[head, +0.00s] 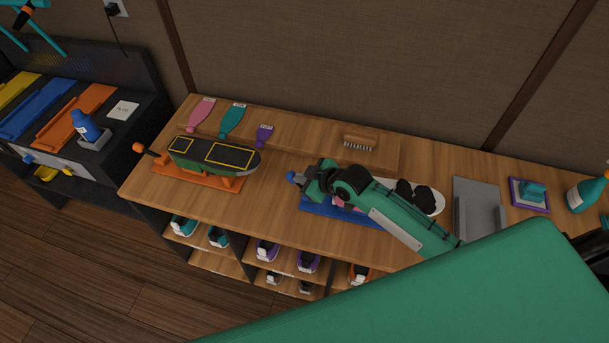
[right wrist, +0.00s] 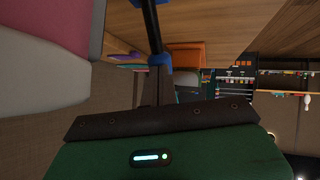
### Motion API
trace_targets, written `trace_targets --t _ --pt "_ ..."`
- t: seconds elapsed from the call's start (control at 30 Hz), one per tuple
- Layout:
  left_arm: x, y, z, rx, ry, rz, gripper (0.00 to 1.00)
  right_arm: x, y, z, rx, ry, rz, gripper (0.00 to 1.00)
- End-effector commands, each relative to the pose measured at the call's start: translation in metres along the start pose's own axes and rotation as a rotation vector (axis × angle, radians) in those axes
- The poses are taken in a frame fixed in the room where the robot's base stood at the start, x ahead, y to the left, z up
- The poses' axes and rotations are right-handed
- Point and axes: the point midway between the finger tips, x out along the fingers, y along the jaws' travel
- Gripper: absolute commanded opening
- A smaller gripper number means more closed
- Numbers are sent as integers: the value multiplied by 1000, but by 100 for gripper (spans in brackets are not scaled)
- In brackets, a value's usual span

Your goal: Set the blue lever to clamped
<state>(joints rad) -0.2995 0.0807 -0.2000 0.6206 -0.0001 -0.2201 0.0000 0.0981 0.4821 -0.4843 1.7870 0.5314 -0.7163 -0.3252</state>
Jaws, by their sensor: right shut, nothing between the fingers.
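The blue lever (head: 291,176) shows its blue knob at the left end of the blue base (head: 345,213), on the wooden bench. In the right wrist view, a dark rod with a blue knob (right wrist: 160,60) is just at my fingertips. My right gripper (head: 301,181) is shut with nothing between its fingers, right beside the knob; whether it touches is unclear. A pink and white item (right wrist: 55,60) lies over the blue base, partly hidden by my right arm. The arm also hides most of the lever's pivot. My left gripper is not in view.
An orange base (head: 195,178) with an orange-knobbed lever (head: 140,148) holds a dark green board (head: 215,156) to the left. A brush (head: 360,141), grey tray (head: 480,208) and teal bottle (head: 584,194) stand along the bench. Shoes fill the shelves below.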

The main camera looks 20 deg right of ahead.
Motion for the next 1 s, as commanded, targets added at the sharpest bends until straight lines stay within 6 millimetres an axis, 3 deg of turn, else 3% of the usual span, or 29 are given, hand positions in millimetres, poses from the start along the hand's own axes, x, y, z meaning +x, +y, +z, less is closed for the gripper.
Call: trace_targets --t 0.03,0.2,0.6,1.0 --pt "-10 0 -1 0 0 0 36 -1 0 -7 -8 -22 -1 0" --pt "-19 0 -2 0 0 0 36 11 -4 -8 -18 -55 -1 0" --pt "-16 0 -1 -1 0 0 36 39 -13 -12 -18 -52 0 0" --pt "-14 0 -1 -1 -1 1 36 51 -17 -11 -17 -53 -1 0"
